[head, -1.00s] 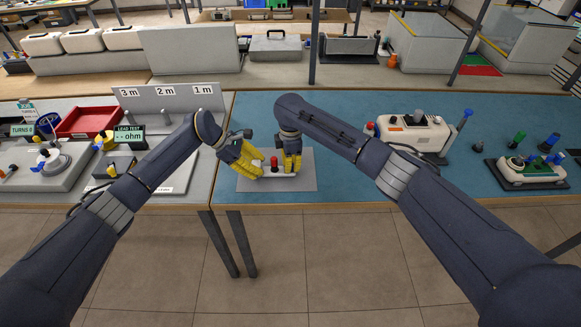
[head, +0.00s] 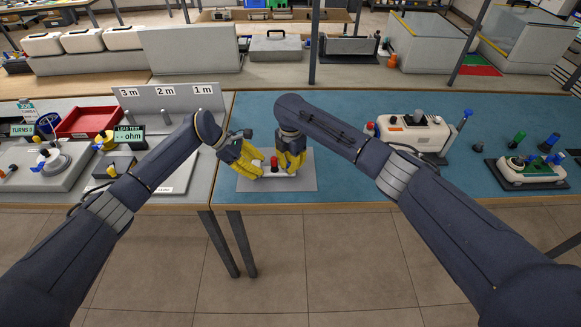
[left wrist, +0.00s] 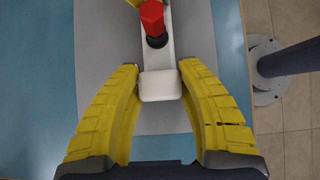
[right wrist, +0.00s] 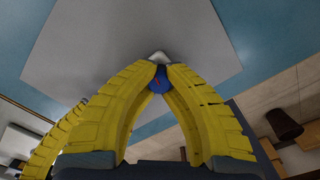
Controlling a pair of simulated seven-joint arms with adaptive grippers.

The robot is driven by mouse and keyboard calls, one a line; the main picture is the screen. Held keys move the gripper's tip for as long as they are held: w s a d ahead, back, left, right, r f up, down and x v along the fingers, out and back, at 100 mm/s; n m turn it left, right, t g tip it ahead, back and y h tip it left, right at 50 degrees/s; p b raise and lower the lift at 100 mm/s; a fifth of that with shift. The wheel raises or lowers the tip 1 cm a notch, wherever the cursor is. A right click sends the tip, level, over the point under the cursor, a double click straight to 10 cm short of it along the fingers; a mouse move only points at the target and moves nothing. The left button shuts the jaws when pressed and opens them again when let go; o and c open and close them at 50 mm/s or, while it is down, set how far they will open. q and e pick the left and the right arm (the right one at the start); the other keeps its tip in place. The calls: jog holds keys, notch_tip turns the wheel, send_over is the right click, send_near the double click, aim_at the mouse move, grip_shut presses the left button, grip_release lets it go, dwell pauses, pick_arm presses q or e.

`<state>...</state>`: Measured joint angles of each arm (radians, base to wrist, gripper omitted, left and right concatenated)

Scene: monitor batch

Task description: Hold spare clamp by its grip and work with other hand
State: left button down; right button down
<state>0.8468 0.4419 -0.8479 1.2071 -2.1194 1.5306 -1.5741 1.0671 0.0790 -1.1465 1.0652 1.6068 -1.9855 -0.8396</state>
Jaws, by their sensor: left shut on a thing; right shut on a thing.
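The spare clamp (head: 270,174) is a white bar with a red knob (head: 274,161), lying on a grey mat (head: 305,184) at the front left of the blue bench. In the left wrist view, my left gripper (left wrist: 160,76) has its yellow fingers on both sides of the clamp's white end grip (left wrist: 160,88). My right gripper (head: 291,168) is at the other end of the clamp, fingers pointing down. In the right wrist view its fingertips are shut on a blue knob (right wrist: 158,83), with a white tip just beyond. The fingers hide most of this knob.
A white device (head: 412,133) and a green-and-white unit (head: 530,170) with knobs stand to the right on the blue bench. On the grey bench at left are a red tray (head: 85,122) and a LEAD TEST display (head: 130,138). Blue surface between mat and devices is clear.

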jog(key=c, duration=1.5)
grip_release()
jog(key=shift+o, duration=0.2)
notch_tip(320, 180, up, 12)
